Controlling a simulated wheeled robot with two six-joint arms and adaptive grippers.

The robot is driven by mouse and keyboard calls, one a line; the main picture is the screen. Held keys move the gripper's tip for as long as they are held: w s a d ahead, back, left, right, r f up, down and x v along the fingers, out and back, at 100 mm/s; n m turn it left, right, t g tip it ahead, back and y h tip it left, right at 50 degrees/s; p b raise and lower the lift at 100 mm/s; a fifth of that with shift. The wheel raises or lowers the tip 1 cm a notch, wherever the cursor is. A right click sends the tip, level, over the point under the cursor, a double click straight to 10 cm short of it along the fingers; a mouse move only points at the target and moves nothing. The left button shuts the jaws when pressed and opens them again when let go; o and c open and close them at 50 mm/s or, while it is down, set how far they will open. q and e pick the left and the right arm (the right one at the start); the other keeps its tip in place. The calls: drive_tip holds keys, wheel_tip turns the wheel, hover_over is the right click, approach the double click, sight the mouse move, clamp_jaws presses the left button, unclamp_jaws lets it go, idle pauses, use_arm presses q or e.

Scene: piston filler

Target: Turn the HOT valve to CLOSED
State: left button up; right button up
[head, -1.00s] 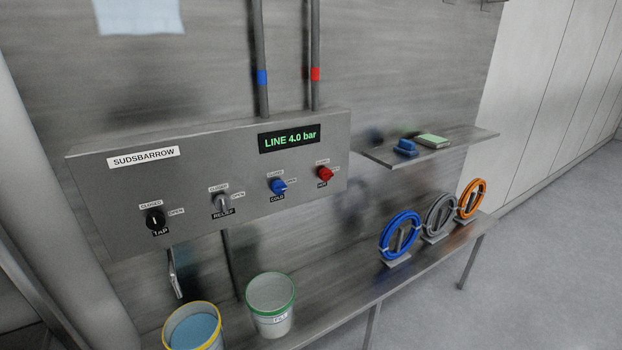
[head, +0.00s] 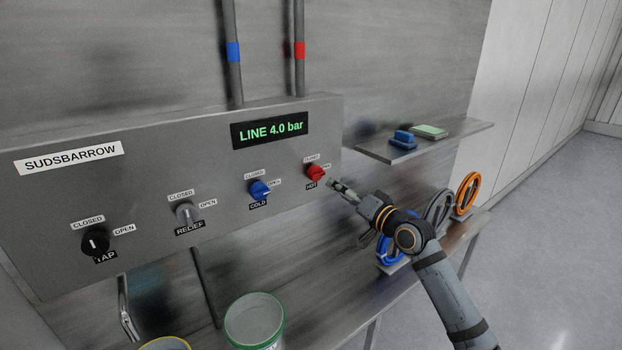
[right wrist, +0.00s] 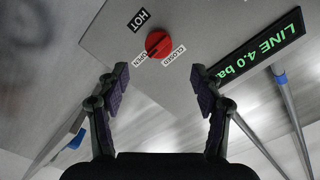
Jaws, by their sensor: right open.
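The red HOT valve knob (head: 315,172) is on the right end of the grey panel, with CLOSED above it and OPEN to its right. In the right wrist view the knob (right wrist: 158,44) shows ahead of the fingers, and its dark mark seems to face the OPEN label (right wrist: 139,60) rather than the CLOSED label (right wrist: 174,55). My right gripper (head: 332,184) is just right of and below the knob in the head view. Its fingers (right wrist: 160,78) are apart, with nothing between them, and not around the knob. My left gripper is out of view.
The blue COLD knob (head: 260,190), grey RELIEF knob (head: 188,214) and black TAP knob (head: 95,243) are left along the panel (head: 140,190). The display (head: 270,130) reads LINE 4.0 bar. A shelf (head: 465,134) juts out at the right. A green-rimmed bucket (head: 255,320) stands below.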

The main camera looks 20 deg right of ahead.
sight(316, 176)
drive_tip(key=p+x, duration=0.1)
drive_tip(key=x, duration=0.9)
drive_tip(key=shift+w+f+p, duration=0.2)
drive_tip(key=shift+p, duration=0.15)
